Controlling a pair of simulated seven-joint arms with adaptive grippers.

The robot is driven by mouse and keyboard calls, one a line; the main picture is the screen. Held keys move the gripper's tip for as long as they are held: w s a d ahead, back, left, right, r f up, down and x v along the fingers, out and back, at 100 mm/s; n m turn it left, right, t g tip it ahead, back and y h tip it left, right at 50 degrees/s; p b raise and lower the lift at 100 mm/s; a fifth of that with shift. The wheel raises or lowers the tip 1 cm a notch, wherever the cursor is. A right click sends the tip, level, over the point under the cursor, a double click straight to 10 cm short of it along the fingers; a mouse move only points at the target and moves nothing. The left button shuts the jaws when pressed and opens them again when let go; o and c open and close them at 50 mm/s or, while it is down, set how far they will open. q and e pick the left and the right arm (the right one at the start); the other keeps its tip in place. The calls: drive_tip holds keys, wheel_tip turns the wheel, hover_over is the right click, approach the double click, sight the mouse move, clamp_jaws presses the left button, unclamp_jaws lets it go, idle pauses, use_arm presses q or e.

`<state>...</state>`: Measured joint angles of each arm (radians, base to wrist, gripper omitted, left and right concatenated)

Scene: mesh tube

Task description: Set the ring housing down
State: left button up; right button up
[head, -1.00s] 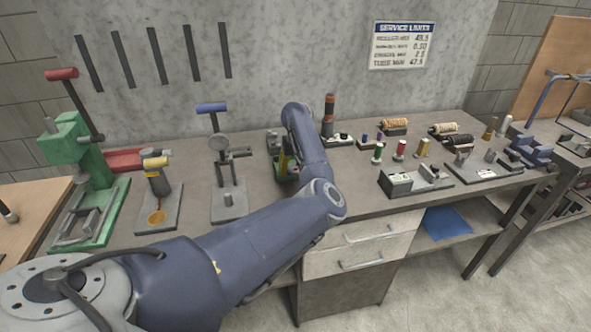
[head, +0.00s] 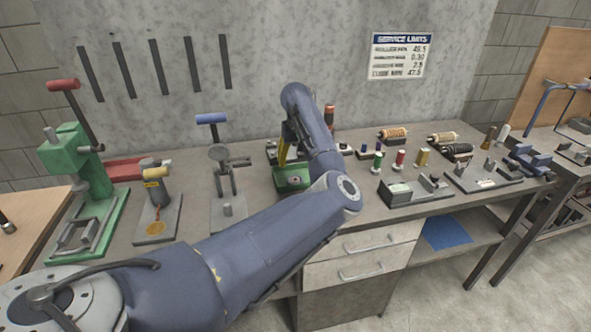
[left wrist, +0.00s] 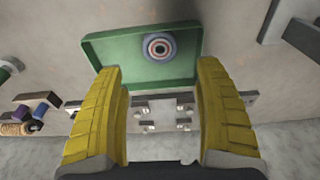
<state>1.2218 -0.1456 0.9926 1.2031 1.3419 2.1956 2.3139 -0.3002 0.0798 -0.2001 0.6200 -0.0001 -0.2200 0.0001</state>
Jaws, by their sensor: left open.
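The ring housing (head: 294,181), a small round part with a dark centre, rests in a shallow green tray (head: 279,186) on the bench. In the left wrist view the ring housing (left wrist: 159,47) lies on the floor of the green tray (left wrist: 108,58), near its far wall in that picture. My left gripper (left wrist: 160,75) has two yellow fingers spread wide with nothing between them. In the head view my left gripper (head: 284,152) is above the tray, apart from the ring housing, and partly hidden by my arm. My right gripper is out of view.
A blue-handled stand (head: 228,205) and a yellow-topped tool (head: 157,200) are left of the tray, with a green press (head: 75,165) farther left. Thread spools (head: 399,159) and a metal fixture (head: 410,192) are to the right. A wall stands behind the bench.

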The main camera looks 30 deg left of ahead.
use_arm(q)
drive_tip(key=shift+s+d+r, duration=0.1)
drive_tip(key=shift+r, duration=1.15)
